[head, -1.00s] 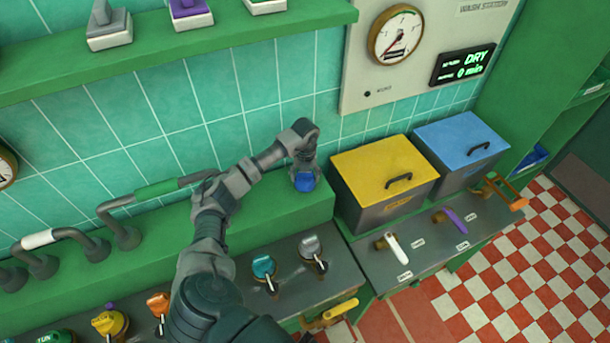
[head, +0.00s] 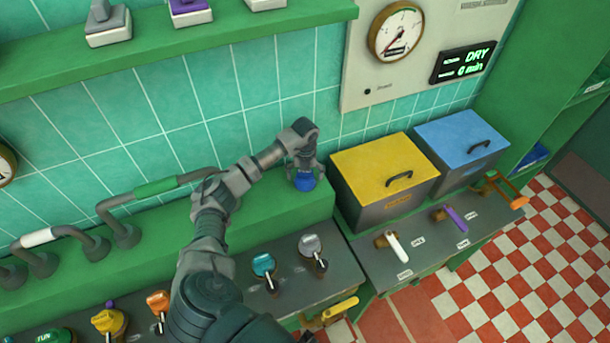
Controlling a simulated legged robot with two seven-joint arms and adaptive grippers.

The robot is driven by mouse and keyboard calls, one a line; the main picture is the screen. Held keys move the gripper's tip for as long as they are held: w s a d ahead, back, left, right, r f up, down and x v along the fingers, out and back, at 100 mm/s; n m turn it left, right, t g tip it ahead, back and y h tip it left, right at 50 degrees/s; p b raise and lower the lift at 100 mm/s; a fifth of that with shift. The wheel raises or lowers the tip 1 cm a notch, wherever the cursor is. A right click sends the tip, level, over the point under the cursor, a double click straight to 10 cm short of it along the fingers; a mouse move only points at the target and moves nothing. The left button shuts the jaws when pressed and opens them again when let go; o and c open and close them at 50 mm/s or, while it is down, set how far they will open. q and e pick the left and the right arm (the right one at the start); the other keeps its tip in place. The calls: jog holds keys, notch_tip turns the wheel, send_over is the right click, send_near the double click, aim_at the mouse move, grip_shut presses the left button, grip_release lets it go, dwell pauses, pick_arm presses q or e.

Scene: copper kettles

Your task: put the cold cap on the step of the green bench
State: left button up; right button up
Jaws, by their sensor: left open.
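A blue cap (head: 304,182) sits on the raised green step (head: 275,212) at the back of the bench, near the step's right end. My left gripper (head: 304,165) points down right over the cap, its fingers open around the cap's upper part. I cannot tell whether the fingers touch it. My right gripper is not in view.
A yellow-lidded box (head: 384,170) and a blue-lidded box (head: 460,140) stand just right of the step. Teal (head: 263,265) and grey (head: 310,245) knobs are on the lower panel in front. Bent pipes (head: 125,235) run along the step's left. A green shelf (head: 230,35) is above.

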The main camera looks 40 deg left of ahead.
pick_arm(q)
notch_tip(320, 180, up, 12)
jog(key=shift+f, duration=0.1)
dwell(0.4)
dwell(0.4)
